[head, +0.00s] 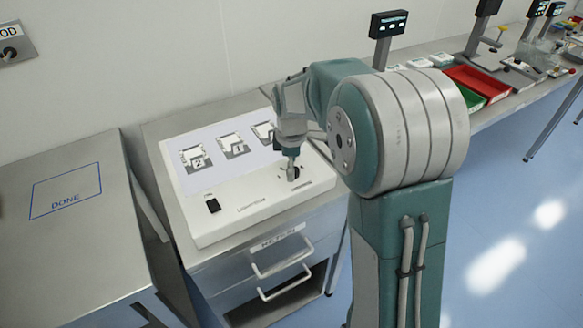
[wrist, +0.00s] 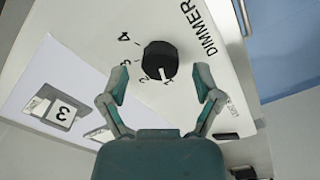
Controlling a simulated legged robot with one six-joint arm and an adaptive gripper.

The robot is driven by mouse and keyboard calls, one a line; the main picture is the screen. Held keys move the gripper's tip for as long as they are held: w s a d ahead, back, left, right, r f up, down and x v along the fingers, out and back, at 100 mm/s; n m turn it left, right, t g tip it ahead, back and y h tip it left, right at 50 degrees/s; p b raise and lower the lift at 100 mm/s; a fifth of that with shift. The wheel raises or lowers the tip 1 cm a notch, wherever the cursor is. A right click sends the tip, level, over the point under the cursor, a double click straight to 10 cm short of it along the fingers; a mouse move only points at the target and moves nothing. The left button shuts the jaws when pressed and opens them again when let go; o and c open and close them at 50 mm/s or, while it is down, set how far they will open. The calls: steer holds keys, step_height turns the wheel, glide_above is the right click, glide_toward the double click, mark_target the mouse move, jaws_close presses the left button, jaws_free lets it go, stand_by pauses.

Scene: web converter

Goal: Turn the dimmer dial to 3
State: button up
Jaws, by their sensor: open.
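The dimmer dial (wrist: 160,62) is a round black knob on the white light box (head: 240,218), beside the word DIMMER. Numbers including 4 and 3 are printed around it; a white mark at its lower edge seems to face the 1, but this is small. My gripper (wrist: 161,85) is open, with one finger to each side just below the dial in the wrist view, not closed on it. In the head view my gripper (head: 291,165) is over the box's right part and partly hides the dial.
The lit panel (head: 222,160) holds numbered cards. A black power switch (head: 213,206) is at the box's front left. A metal table marked DONE (head: 65,203) stands at left. A drawer unit with white handles (head: 283,262) is below the box. Red and green trays (head: 485,82) lie at right.

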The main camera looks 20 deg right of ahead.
steer(key=shift+f, duration=0.35)
jaws_close()
